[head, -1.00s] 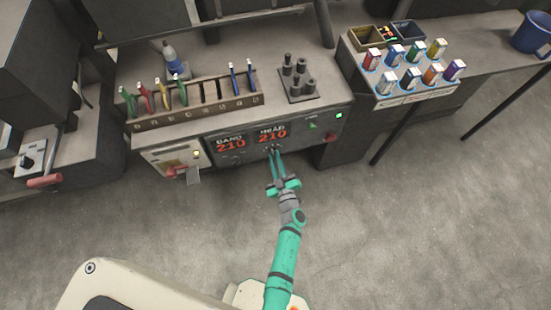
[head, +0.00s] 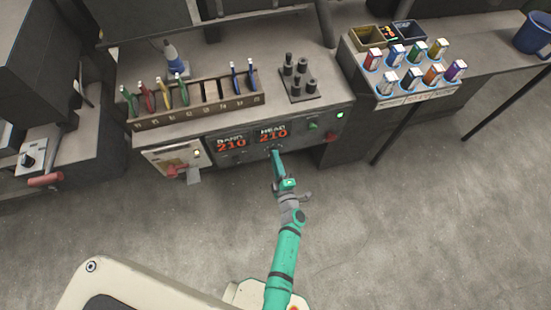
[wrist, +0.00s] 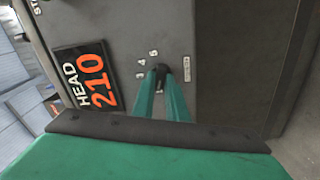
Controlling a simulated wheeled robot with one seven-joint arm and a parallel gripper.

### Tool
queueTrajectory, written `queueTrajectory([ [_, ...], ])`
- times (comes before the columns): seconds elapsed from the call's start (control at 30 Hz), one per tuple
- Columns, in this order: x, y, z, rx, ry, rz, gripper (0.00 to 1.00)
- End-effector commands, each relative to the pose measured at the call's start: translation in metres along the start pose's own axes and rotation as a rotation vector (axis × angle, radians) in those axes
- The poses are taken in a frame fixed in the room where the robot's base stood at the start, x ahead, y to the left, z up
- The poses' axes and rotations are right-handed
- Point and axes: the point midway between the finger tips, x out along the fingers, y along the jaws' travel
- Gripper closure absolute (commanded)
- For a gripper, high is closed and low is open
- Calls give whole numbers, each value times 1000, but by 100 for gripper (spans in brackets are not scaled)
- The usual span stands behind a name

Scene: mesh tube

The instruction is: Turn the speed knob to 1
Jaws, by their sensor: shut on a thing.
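The machine's front panel (head: 310,140) carries red readouts showing BAND 210 (head: 231,144) and HEAD 210 (head: 272,134). My gripper (head: 273,152) reaches the panel just below the HEAD readout. In the wrist view, my gripper's fingertips (wrist: 161,78) are shut on a small dark knob (wrist: 161,67), which the fingers partly hide. Small white digits, such as 3 and 4, are printed around the knob, along with a small label (wrist: 187,68) that I cannot read clearly. The HEAD readout (wrist: 86,77) lies left of the knob. The knob's pointer is not clear.
A green button (head: 312,125) and a red knob (head: 331,136) sit to the right on the panel. A tool rack (head: 200,112) stands on top. The floor in front is clear.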

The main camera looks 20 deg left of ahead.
Motion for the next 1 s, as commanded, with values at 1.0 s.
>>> queueTrajectory([
  [1.0, -1, -1, 1, -123, -2, -1, 69],
])
